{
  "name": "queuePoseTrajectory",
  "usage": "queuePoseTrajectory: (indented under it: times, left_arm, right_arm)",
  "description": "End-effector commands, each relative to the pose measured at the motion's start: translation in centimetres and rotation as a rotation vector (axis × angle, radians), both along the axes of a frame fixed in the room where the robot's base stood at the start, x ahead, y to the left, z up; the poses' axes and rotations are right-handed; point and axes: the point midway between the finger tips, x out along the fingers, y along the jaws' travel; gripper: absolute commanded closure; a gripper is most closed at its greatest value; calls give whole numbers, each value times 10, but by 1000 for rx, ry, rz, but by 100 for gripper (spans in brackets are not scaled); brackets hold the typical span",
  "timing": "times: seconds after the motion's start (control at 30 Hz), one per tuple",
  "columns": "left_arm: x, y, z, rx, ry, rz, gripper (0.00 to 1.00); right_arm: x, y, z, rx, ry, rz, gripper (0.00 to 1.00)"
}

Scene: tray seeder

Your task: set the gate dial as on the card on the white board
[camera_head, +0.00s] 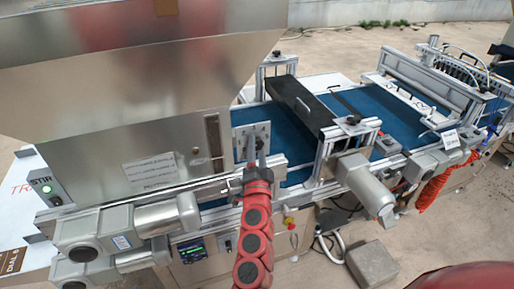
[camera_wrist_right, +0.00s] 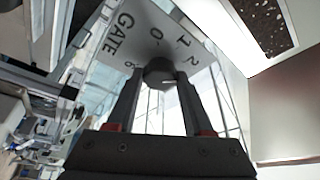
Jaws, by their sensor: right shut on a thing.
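The gate dial is a dark round knob (camera_wrist_right: 158,69) on a grey plate printed GATE with numbers around it, 0, 1 and 2 among them. In the head view the grey plate (camera_head: 241,133) stands at the near side of the machine, right of the hopper. My right gripper (camera_head: 257,152) reaches the plate; in the right wrist view its fingers (camera_wrist_right: 159,88) are shut on the knob from both sides. The knob's setting cannot be read. A card (camera_head: 12,261) with DIAL lettering is at the lower left on the white board (camera_head: 30,172); its number is not clear. My left gripper is not in view.
The large metal hopper (camera_head: 110,110) rises left of the plate. A blue belt (camera_head: 390,112) runs right under a dark cover (camera_head: 298,104). Motor housings (camera_head: 365,183) jut out along the near side. A green-lit STIR switch box (camera_head: 45,188) is at the left.

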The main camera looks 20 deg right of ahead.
Motion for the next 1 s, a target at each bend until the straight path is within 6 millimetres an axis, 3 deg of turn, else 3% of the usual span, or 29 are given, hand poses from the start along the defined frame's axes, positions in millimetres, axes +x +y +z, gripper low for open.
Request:
queuePoseTrajectory:
  times: [0.27, 0.3, 0.47, 0.8, 1.0]
  left_arm:
    - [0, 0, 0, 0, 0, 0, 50]
    - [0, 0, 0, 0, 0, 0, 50]
    - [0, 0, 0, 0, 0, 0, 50]
    - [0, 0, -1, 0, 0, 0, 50]
    - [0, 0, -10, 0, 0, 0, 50]
  right_arm:
    - [0, 0, 0, 0, 0, -1, 100]
    - [0, 0, -1, 0, 0, -1, 45]
    - [0, 0, 0, -1, 0, -1, 19]
    - [-2, 2, -2, 0, 1, 1, 19]
    - [-26, 9, -9, 0, 1, 1, 19]
